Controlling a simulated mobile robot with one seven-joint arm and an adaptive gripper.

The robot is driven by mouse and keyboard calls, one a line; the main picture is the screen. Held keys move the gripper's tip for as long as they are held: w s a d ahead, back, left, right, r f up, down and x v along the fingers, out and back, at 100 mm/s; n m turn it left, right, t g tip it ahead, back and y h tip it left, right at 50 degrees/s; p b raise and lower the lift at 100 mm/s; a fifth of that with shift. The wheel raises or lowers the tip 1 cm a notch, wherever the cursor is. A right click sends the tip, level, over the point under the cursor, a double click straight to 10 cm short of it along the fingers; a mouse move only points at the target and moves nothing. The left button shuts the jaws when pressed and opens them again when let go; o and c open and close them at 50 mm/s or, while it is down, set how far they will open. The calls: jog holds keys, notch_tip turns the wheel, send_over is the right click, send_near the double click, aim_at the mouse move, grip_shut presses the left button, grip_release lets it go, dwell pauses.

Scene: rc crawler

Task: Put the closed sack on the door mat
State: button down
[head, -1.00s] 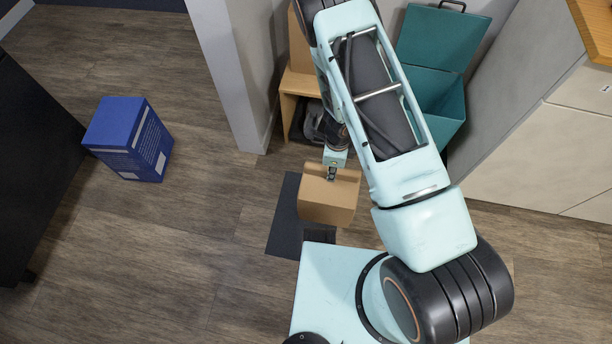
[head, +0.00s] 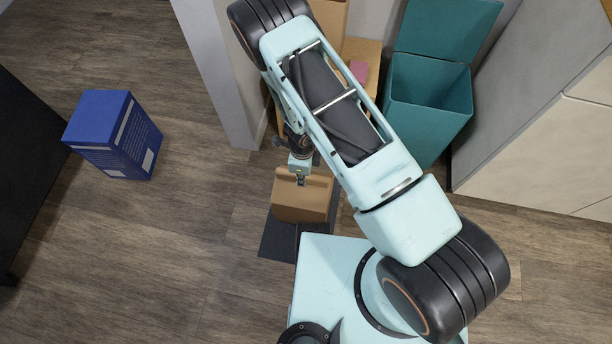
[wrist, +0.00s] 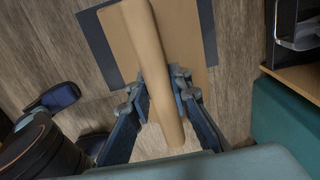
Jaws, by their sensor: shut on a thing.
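The closed sack is a brown paper bag (head: 301,200) with a rolled top. My gripper (head: 300,180) is shut on that rolled top and holds the sack from above. In the wrist view the fingers (wrist: 158,95) pinch both sides of the roll, and the sack's body (wrist: 183,40) spreads beyond it. The dark grey door mat (head: 276,240) lies on the floor under the sack; it also shows around the sack in the wrist view (wrist: 97,45). I cannot tell whether the sack touches the mat. My base hides part of the mat in the head view.
A blue box (head: 112,135) stands on the floor at left. An open teal bin (head: 428,105) stands at the back right, beside pale cabinets (head: 535,140). A wooden bench (head: 360,62) and a wall end (head: 215,75) are behind the sack. Floor left of the mat is clear.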

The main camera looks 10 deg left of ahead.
jog(key=shift+f, duration=0.25)
jog(key=shift+f, duration=0.15)
jog(key=c, duration=1.8)
grip_release()
jog(key=shift+o, duration=0.2)
notch_tip(320, 180, up, 12)
jog(key=p, duration=0.5)
